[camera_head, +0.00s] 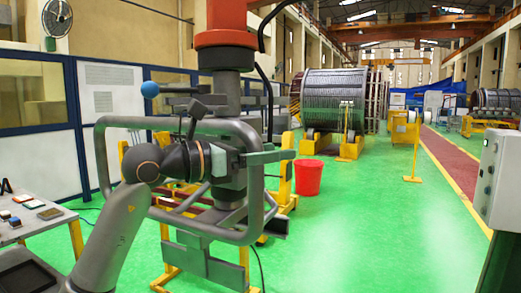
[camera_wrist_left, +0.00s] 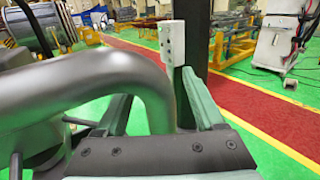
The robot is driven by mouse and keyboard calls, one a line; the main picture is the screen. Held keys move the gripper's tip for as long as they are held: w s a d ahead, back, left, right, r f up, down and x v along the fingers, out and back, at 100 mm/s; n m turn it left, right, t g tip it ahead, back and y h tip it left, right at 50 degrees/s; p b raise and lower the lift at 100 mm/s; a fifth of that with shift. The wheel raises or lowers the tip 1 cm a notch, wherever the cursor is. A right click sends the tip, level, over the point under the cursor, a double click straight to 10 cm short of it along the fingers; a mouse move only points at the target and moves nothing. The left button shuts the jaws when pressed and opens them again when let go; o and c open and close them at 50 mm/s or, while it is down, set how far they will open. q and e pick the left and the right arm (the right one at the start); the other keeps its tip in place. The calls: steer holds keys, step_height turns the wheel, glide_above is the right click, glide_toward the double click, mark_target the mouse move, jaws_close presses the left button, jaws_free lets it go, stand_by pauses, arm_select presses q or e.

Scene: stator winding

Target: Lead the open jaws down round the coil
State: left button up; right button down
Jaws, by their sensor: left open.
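The coil, as I take it, is the thick grey tube bent into a rounded loop (camera_head: 128,123) in the head view, in front of a dark upright column. In the left wrist view the tube (camera_wrist_left: 90,85) sweeps in large from the left and bends down between the fingers. My left gripper (camera_head: 248,165) is open at the loop's right side. In the wrist view its pale green-grey fingers (camera_wrist_left: 158,112) lie on both sides of the bend; I cannot tell whether they touch it. The tube's lower part is hidden behind the gripper body. My right gripper is not in view.
The dark column (camera_head: 228,95) with a red upper part (camera_head: 226,38) stands close behind the gripper. A red bucket (camera_head: 308,177) stands on the green floor. A table (camera_head: 60,225) with small items is at the left, a grey control cabinet (camera_head: 497,180) at the right.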

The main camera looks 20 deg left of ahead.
arm_select(q)
jaws_close()
stand_by(0.6)
stand_by(0.8)
stand_by(0.4)
stand_by(1.5)
